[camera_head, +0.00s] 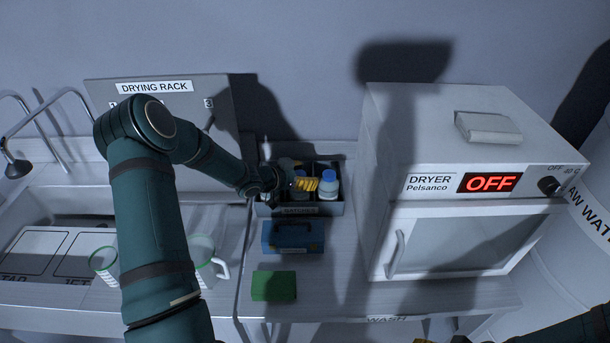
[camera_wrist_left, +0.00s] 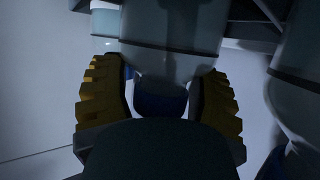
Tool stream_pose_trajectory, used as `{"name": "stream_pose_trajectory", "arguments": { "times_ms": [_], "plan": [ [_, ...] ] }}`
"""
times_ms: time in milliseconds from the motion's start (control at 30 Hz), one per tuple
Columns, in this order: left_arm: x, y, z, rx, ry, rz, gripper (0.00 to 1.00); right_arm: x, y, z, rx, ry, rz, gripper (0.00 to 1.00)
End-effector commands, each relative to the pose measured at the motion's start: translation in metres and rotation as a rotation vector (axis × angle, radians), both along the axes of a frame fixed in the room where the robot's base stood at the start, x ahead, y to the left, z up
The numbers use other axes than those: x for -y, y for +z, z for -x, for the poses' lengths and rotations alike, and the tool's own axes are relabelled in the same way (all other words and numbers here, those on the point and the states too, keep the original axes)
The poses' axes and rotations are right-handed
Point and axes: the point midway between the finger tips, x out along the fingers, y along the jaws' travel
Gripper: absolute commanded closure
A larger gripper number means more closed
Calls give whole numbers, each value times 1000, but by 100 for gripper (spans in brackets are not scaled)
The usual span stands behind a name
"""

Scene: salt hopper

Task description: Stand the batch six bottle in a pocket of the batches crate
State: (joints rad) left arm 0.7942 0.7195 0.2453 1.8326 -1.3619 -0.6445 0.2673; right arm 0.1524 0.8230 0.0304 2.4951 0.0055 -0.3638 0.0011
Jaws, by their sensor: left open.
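The batches crate (camera_head: 335,209), a dark grey-blue divided box with a label too small to read surely, stands at the back of the counter. A bottle with a blue cap (camera_head: 328,186) stands upright in its right part; other bottles behind my gripper are mostly hidden. My left gripper (camera_head: 305,184) is open over the crate, just left of that bottle. In the left wrist view a clear bottle with a dark blue cap (camera_wrist_left: 160,103) shows between the open yellow fingers; contact cannot be told. No batch number is readable. Of my right gripper, only a yellow bit (camera_head: 424,341) shows at the bottom edge.
A blue box with a handle (camera_head: 292,238) and a green block (camera_head: 274,286) lie in front of the crate. The dryer (camera_head: 470,180), reading OFF, stands right. The drying rack (camera_head: 158,90) is behind my arm. White mugs (camera_head: 203,262) stand by the sink, left.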

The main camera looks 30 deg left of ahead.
Motion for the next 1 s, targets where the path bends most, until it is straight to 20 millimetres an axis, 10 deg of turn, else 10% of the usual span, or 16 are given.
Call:
{"name": "stream_pose_trajectory", "arguments": {
  "times_ms": [1000],
  "plan": [
    [-47,49,101,0,0,1,39,0,7,0,0,0,-1,53]
  ]
}}
